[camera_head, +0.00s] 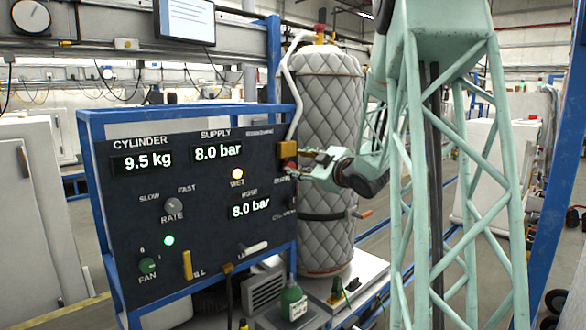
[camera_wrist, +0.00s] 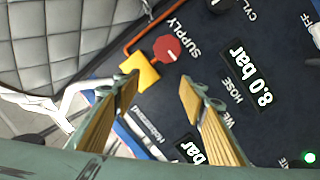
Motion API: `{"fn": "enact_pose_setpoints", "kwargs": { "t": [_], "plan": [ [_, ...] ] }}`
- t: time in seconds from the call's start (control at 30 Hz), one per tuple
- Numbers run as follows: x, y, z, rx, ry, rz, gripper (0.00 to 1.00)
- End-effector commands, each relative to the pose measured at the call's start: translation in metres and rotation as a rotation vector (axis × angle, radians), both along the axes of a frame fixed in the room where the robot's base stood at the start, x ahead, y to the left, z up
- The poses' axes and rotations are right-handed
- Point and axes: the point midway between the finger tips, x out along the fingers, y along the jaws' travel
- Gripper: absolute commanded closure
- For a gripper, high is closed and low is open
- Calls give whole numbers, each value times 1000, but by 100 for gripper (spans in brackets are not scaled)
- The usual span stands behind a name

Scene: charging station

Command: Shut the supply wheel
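The supply wheel is a red, many-sided knob (camera_wrist: 168,48) with a small white mark, beside the "SUPPLY" label on the dark panel (camera_wrist: 225,70). In the wrist view it lies ahead of my gripper (camera_wrist: 160,88), roughly between the lines of the two fingers and beyond their tips. My gripper is open, with a wide gap and nothing between the pads. In the head view my gripper (camera_head: 304,163) points left at the panel's right edge, where the wheel is mostly hidden; whether anything touches is unclear there.
A yellow block (camera_wrist: 140,70) sits right beside the wheel, near the left fingertip. A quilted grey cylinder (camera_head: 328,110) stands behind my gripper. The panel (camera_head: 130,210) shows 9.5 kg and two 8.0 bar readings. A blue frame post (camera_head: 274,80) rises at its right.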

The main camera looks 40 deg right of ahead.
Motion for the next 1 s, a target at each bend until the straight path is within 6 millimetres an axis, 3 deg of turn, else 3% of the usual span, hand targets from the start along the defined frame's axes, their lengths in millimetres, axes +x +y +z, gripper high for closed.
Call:
{"fn": "enact_pose_setpoints", "kwargs": {
  "t": [0.1,0.4,0.67,1.0],
  "plan": [
    [-9,-17,-12,-9,-11,34,61],
    [-38,-41,-39,-20,-52,131,61],
    [-55,-49,-51,-19,-77,178,61],
    [-57,-49,-52,-19,-80,184,61]
  ]
}}
